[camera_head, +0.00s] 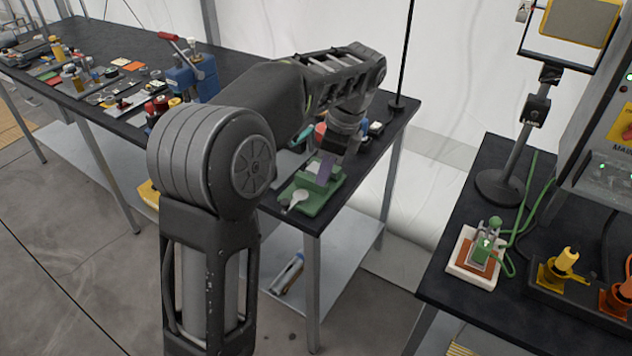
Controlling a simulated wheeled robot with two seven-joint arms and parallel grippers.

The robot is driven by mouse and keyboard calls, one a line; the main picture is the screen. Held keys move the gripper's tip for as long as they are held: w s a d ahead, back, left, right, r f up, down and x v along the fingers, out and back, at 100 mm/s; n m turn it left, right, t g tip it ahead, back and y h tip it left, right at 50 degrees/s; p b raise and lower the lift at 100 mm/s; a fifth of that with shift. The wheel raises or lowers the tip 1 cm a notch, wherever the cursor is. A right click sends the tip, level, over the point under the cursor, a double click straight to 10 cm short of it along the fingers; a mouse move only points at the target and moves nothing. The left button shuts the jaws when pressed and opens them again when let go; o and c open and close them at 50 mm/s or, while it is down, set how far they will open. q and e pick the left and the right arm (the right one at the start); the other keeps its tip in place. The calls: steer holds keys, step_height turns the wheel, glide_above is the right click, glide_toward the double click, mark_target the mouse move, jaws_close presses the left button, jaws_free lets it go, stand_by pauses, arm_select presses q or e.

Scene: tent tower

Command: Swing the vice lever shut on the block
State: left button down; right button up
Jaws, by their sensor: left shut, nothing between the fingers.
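A small green vice (318,191) sits at the near right corner of the left black table. A pale, round-ended lever (297,200) lies at its front left side. A purple-grey piece (324,168), which looks like the block, stands upright at the vice. My left arm reaches over the table from the left, and my left gripper (338,156) points down just behind and above the vice. It is shut and holds nothing. The fingertips are small and dark, and I cannot tell whether they touch the vice. My right gripper is not in view.
A blue press-like tool (192,78) with a red handle stands farther back on the table, among several small items. My left arm hides part of the tabletop. A right-hand table (455,292) holds a lamp stand (500,186) and a green clamp-like device (487,243).

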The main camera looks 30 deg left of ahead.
arm_select(q)
steer(key=shift+d+r, duration=0.1)
steer(key=shift+r, duration=0.55)
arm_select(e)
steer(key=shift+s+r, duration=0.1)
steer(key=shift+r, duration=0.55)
arm_select(q)
steer(key=shift+f, duration=0.1)
steer(key=s+d+f+n+h, duration=0.15)
steer(key=d+f, duration=0.25)
steer(key=f, duration=0.5)
steer(key=s+d+f+n+h, duration=0.15)
steer(key=d+f, duration=0.25)
steer(key=f, duration=0.5)
steer(key=d+f+n, duration=0.2)
steer(key=d+f, duration=0.2)
steer(key=f, duration=0.5)
steer(key=s+d+f+n+h, duration=0.2)
steer(key=s+d+f+n, duration=0.3)
steer(key=s, duration=0.5)
steer(key=s+d+f+n+t+h, duration=0.1)
steer(key=s+d+f+n, duration=0.4)
steer(key=s+d+f, duration=0.2)
steer(key=s+d, duration=0.2)
steer(key=s, duration=0.1)
steer(key=shift+f+n+t+h, duration=0.3)
steer(key=shift+f+n+h, duration=0.1)
